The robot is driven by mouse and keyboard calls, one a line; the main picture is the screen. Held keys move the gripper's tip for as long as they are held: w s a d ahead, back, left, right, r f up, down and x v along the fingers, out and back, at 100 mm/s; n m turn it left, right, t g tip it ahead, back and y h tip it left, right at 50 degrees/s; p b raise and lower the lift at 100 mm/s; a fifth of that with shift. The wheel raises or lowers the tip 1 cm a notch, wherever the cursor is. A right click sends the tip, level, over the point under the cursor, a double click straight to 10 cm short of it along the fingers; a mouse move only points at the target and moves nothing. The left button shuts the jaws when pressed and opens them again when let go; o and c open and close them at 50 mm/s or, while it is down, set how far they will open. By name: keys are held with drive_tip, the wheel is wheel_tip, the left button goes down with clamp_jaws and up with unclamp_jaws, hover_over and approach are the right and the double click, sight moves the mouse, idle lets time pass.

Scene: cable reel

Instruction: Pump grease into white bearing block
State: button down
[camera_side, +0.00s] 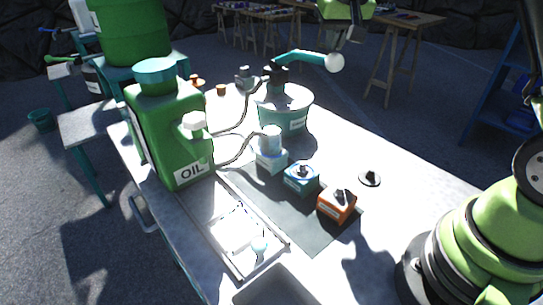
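The white bearing block (272,160) stands at the left of the row on the dark mat. A pale cylindrical fitting (270,138) sits on top of it, with a dark hose running from it toward the oil can. The grease pump (285,112) is a teal-and-white drum behind the block, with a dark head. Its teal lever (303,56) points right and ends in a white ball (334,62). My gripper (342,38) is at the top edge, just above the ball and partly cut off. Its fingers are too small and dark to read, and contact with the ball is unclear.
A blue block (301,179) and an orange block (337,205) stand beside the white one on the mat (312,235). A green oil can (172,130) stands at the left. A shallow tray (216,236) lies in front. The right of the bench is mostly clear.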

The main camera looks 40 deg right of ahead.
drive_tip(key=shift+f, duration=4.4)
wheel_tip(320, 180, up, 14)
drive_tip(key=shift+f, duration=0.25)
drive_tip(key=shift+r, duration=0.35)
drive_tip(key=shift+s+a+r, duration=0.1)
drive_tip(key=shift+a+r, duration=0.05)
drive_tip(key=s+a+t+y, duration=0.1)
drive_tip(key=s+a, duration=0.4)
drive_tip(key=s, duration=0.3)
drive_tip(key=s+a+n+t+y, duration=0.1)
drive_tip(key=s+a, duration=0.4)
drive_tip(key=s, duration=0.3)
drive_tip(key=s+a+n+t+y, duration=0.1)
drive_tip(key=s+a, duration=0.3)
drive_tip(key=s, duration=0.4)
drive_tip(key=shift+s+a+y, duration=0.3)
drive_tip(key=shift+a+y, duration=0.1)
drive_tip(key=shift+y, duration=0.2)
